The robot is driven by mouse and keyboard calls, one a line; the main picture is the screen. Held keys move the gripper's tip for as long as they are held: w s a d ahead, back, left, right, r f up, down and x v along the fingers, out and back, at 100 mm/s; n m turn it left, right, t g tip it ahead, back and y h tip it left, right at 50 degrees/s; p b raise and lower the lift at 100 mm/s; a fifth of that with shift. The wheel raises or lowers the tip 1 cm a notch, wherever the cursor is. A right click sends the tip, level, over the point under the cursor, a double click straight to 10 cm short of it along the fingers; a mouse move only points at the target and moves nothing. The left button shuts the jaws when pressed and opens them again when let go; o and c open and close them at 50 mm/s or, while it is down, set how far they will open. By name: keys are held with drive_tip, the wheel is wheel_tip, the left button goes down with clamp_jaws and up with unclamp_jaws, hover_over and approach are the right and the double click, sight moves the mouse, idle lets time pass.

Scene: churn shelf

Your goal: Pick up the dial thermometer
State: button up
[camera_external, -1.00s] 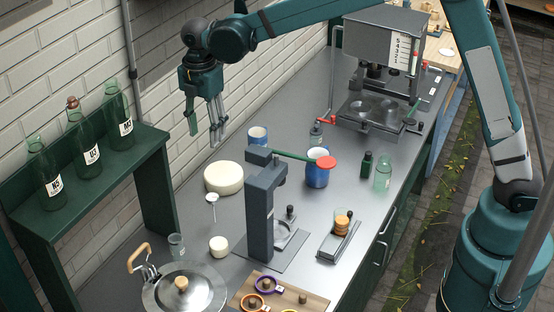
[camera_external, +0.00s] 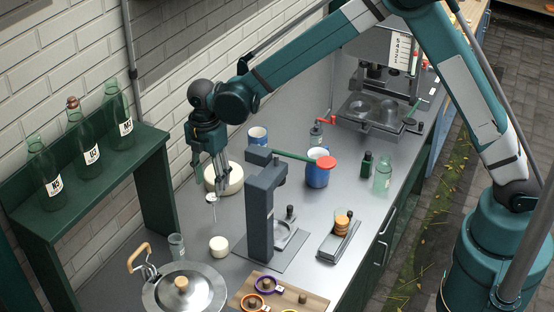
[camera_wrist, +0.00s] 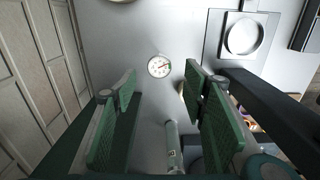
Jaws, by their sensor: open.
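The dial thermometer (camera_external: 211,198) has a small round white face and a thin stem. In the external view it is on the grey counter, just below my gripper (camera_external: 210,181). In the wrist view its dial (camera_wrist: 159,66), with a red needle and a green mark, shows whole between and beyond the green finger pads of my gripper (camera_wrist: 160,84). The jaws are open and empty, pointing down, and apart from the thermometer.
A cream cheese wheel (camera_external: 232,180) is close behind my gripper. The dark press column (camera_external: 262,220) stands to the right. A small white cup (camera_external: 218,247), a glass (camera_external: 176,246) and a lidded pot (camera_external: 183,296) are nearer the front. The brick wall (camera_external: 88,235) bounds the left.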

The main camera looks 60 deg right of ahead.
sight(212, 196)
drive_tip(key=shift+f, duration=0.1)
drive_tip(key=shift+f, duration=1.2)
drive_tip(key=shift+f, duration=0.1)
drive_tip(key=shift+f+p, duration=0.85)
drive_tip(key=shift+f, duration=1.65)
drive_tip(key=c, duration=1)
